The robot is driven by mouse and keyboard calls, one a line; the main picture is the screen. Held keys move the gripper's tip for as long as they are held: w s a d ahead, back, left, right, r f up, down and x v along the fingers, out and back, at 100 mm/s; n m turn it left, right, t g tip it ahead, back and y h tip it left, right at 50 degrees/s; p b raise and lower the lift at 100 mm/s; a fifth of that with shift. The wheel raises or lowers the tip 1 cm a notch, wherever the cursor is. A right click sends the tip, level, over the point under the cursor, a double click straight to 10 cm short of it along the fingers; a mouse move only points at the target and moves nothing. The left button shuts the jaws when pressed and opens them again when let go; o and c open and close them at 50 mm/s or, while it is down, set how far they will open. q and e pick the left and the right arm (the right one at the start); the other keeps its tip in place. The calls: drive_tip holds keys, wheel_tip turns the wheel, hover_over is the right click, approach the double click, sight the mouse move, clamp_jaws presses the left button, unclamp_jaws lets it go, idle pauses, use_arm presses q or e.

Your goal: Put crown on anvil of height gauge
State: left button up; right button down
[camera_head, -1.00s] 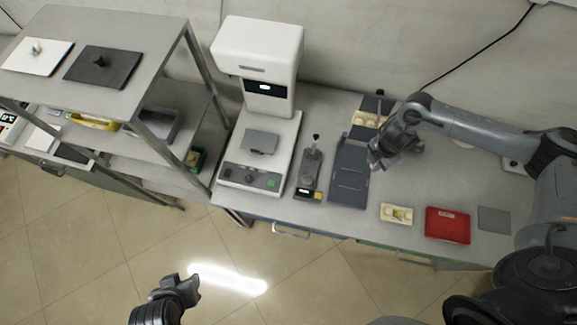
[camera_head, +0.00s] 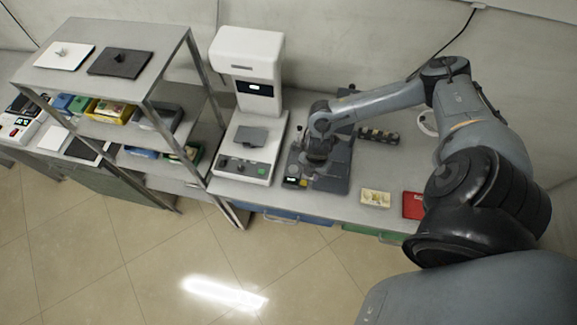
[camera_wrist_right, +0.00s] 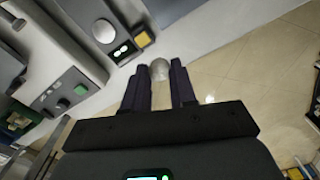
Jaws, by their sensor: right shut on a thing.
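My right gripper (camera_wrist_right: 160,82) is shut on the crown (camera_wrist_right: 160,69), a small pale, rounded piece showing between the dark fingertips. In the head view the right gripper (camera_head: 317,158) is over the height gauge (camera_head: 292,182), hiding most of it; its fingertips are hard to make out there. In the right wrist view the height gauge's dark base has a round grey disc, which looks like the anvil (camera_wrist_right: 103,31), a small display (camera_wrist_right: 122,50) and a yellow patch (camera_wrist_right: 142,37). The crown appears apart from this disc, beyond the display end. My left gripper is out of view.
A white press-like machine (camera_head: 250,60) stands left of the gauge, with a metal shelf (camera_head: 135,32) further left. A beige tray (camera_head: 375,198) and red case (camera_head: 413,205) lie to the right. A small-parts holder (camera_head: 378,135) is at the back.

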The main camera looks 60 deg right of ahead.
hover_over(293, 169)
wheel_tip(293, 169, down, 6)
drive_tip(key=shift+f+b, duration=0.1)
drive_tip(key=shift+b, duration=0.2)
drive_tip(key=shift+d+f, duration=0.1)
drive_tip(key=shift+f, duration=1.85)
drive_tip(key=shift+f, duration=0.1)
drive_tip(key=shift+f, duration=0.15)
drive_tip(key=c, duration=0.9)
unclamp_jaws()
drive_tip(key=shift+r, duration=0.2)
